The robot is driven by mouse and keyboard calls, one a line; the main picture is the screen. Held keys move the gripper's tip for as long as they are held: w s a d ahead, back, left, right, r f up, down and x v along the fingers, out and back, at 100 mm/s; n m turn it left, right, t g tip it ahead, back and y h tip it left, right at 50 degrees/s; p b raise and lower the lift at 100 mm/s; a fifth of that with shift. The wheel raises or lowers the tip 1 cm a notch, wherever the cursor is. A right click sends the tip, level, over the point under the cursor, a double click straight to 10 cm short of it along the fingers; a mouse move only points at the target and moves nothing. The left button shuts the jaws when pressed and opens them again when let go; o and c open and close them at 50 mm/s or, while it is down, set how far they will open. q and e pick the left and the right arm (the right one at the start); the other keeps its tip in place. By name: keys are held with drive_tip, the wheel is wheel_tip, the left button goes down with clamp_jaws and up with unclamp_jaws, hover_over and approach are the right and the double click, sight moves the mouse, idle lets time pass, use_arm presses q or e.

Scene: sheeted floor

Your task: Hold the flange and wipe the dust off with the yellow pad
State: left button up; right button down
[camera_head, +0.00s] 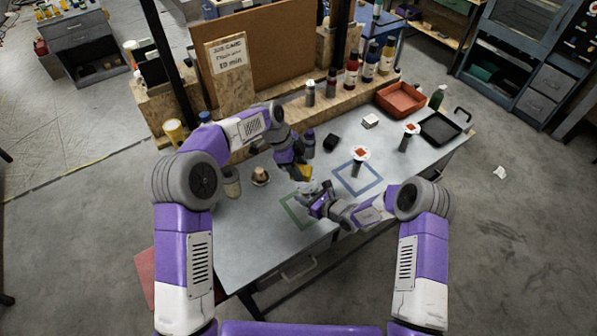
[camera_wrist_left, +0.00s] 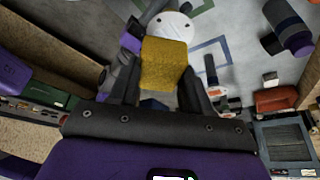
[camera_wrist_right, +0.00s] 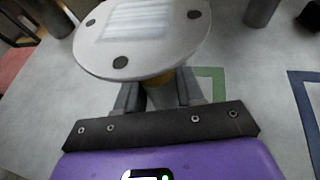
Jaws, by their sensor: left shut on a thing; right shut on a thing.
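The yellow pad (camera_head: 305,172) is in my left gripper (camera_head: 300,166), which is shut on it; the pad also fills the middle of the left wrist view (camera_wrist_left: 166,62). My right gripper (camera_head: 313,196) is shut on the flange below its disc. In the right wrist view the flange (camera_wrist_right: 165,50) is a pale grey disc with dark holes, face up and slightly tilted. A whitish streaked patch (camera_wrist_right: 137,18) lies on its face. In the left wrist view the pad's far end overlaps the edge of the flange (camera_wrist_left: 170,24); I cannot tell whether they touch.
A green outline (camera_head: 290,207) and a blue outline (camera_head: 375,184) mark the grey table (camera_head: 255,225). Two upright parts with red-marked tops (camera_head: 360,154) (camera_head: 411,129) stand to the right. A red bin (camera_head: 401,99), a black tray (camera_head: 440,130) and bottles (camera_head: 351,72) are at the back.

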use_arm(q)
drive_tip(key=shift+r, duration=1)
use_arm(e)
drive_tip(key=c, duration=0.6)
unclamp_jaws()
drive_tip(key=shift+s+d, duration=0.1)
drive_tip(key=v, duration=1.1)
drive_tip(key=shift+s+d+r, duration=0.2)
drive_tip(key=shift+s+d, duration=0.05)
use_arm(q)
drive_tip(key=shift+f, duration=0.1)
